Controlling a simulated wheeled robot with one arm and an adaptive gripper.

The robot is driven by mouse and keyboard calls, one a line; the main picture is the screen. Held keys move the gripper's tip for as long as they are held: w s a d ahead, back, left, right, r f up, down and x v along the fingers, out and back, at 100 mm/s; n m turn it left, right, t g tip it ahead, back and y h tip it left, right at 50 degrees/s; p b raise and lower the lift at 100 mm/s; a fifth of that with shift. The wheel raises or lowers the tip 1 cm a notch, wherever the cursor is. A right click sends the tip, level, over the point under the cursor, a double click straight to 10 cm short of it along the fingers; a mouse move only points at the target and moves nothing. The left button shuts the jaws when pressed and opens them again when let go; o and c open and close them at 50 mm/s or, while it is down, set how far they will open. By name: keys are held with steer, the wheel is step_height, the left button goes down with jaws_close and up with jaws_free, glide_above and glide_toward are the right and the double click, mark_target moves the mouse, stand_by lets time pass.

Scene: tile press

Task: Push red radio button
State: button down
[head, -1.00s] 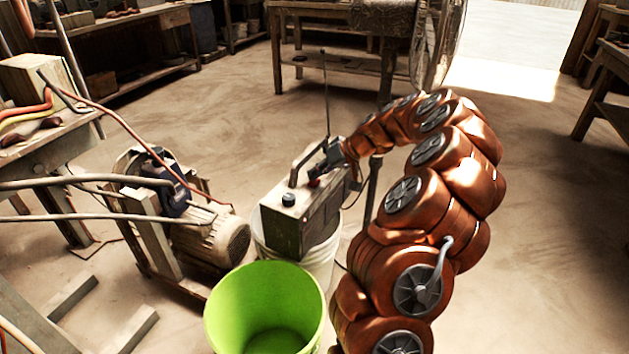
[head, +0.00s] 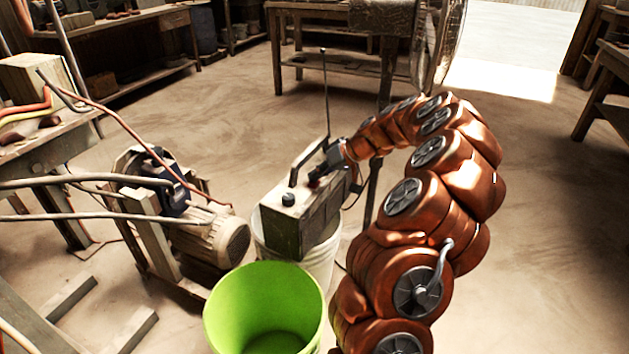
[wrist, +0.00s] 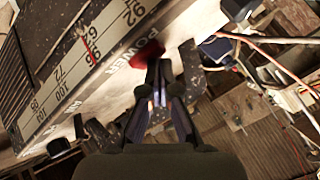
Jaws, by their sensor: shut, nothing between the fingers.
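The radio (head: 300,216) is a worn grey-green box with a handle and a tall antenna, standing on a white bucket (head: 318,266). In the wrist view its pale face (wrist: 100,75) shows a tuning scale and the word POWER. The red button (wrist: 147,54) is beside that word, partly hidden behind my fingertips. My gripper (wrist: 162,68) is shut and empty, with its tips at or very near the button; I cannot tell whether they touch or whether the button is pressed. In the head view my gripper (head: 316,178) is at the radio's top, and the red button is hidden.
A dark knob (head: 288,200) and the handle (head: 308,160) rise from the radio's top near my gripper. A green bucket (head: 222,312) stands in front. A motor (head: 212,238) with cables is at left. Open floor lies to the right.

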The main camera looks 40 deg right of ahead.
steer(key=shift+r, duration=0.4)
steer(key=shift+r+p, duration=1.05)
steer(key=shift+r, duration=1.95)
